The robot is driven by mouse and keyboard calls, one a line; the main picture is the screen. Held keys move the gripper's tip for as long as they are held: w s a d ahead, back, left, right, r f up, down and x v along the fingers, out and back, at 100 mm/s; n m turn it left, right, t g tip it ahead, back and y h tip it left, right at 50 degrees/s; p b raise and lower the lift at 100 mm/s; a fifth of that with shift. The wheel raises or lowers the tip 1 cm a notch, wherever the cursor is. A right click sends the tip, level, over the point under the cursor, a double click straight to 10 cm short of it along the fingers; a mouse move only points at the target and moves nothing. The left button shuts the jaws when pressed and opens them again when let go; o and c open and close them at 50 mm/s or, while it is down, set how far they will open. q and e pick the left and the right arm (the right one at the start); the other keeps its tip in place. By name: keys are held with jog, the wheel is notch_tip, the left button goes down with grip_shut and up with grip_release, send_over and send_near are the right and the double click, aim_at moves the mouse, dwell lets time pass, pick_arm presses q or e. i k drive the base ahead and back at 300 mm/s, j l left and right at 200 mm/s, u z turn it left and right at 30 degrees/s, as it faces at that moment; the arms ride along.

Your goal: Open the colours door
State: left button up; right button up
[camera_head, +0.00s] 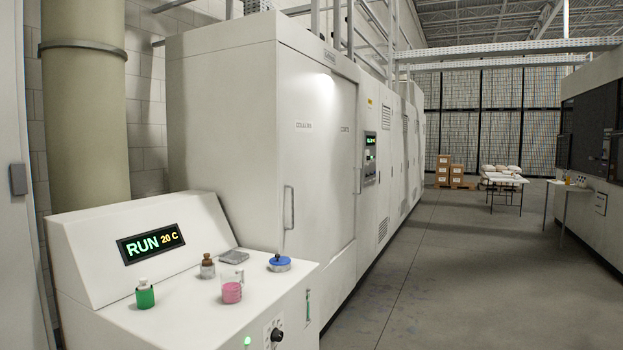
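A tall white machine cabinet (222,120) stands left of centre. Its front has a door (306,185) with small lettering that looks like "COLOURS" near the top left. A vertical handle (289,207) is on the door's left side. The door looks shut. More small lettering and a second handle (358,170) show further along the front. Neither of my grippers is in view.
A white console (125,240) in front shows "RUN 20 C" and holds a green bottle (145,294), a pink beaker (231,288), a brown bottle (207,266) and a blue-lidded tin (279,263). The floor aisle (450,270) to the right is clear.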

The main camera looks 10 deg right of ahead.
aim_at(305, 116)
jog(key=i+l+u, duration=0.2)
jog(key=i, duration=0.3)
jog(key=i+l+u, duration=0.2)
jog(key=i+l, duration=0.25)
jog(key=i, duration=0.05)
